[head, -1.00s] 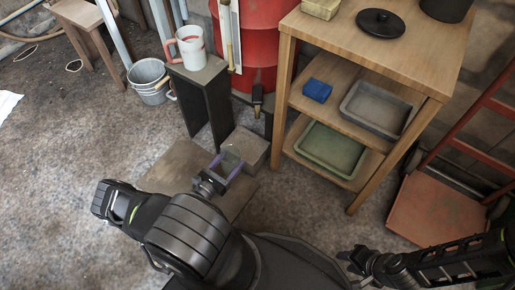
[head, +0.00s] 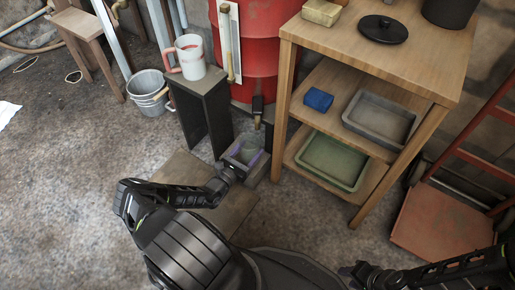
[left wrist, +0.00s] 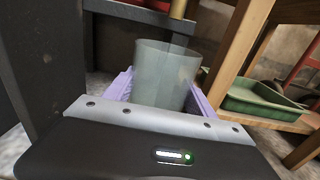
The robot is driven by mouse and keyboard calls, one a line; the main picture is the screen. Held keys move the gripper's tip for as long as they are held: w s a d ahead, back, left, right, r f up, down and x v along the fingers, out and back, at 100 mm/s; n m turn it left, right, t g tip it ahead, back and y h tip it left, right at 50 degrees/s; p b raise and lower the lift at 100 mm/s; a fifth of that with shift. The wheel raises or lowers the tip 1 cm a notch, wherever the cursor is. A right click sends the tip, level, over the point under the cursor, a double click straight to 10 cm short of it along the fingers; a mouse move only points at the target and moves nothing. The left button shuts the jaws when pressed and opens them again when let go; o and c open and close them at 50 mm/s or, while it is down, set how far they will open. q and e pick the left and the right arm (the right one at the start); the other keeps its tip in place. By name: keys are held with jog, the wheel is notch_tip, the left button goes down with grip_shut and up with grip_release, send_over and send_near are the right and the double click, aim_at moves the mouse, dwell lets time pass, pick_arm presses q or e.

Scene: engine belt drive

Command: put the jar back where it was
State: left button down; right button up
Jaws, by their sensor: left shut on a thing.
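The jar (left wrist: 165,72) is a translucent grey-green cylinder, upright or nearly so in the left wrist view. It stands between the purple fingers of my left gripper (left wrist: 160,95), which is shut on it. In the head view the jar (head: 251,154) shows small and partly hidden in my left gripper (head: 245,157), over a low grey block (head: 262,168) in front of the dark stand. I cannot tell whether the jar touches the block. My right gripper (head: 358,272) is at the bottom edge, far from the jar, its jaws too small to read.
A wooden shelf unit (head: 370,60) stands close on the right, with a green tray (head: 333,160), a grey tray (head: 380,118) and a blue object (head: 318,99). A dark stand (head: 206,110) bears a mug (head: 190,56). A red drum (head: 262,50) is behind. Open floor lies left.

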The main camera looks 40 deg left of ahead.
aim_at(256, 143)
pick_arm(q)
jog(key=shift+w, duration=1.15)
jog(key=shift+w+b, duration=0.3)
jog(key=shift+w, duration=0.05)
jog(key=w, duration=0.1)
jog(key=w+b, duration=0.1)
jog(key=shift+w+f, duration=0.2)
jog(key=shift+w, duration=0.1)
notch_tip(256, 143, down, 2)
jog(key=shift+s+b, duration=0.15)
jog(key=shift+b, duration=0.6)
jog(key=shift+f, duration=0.4)
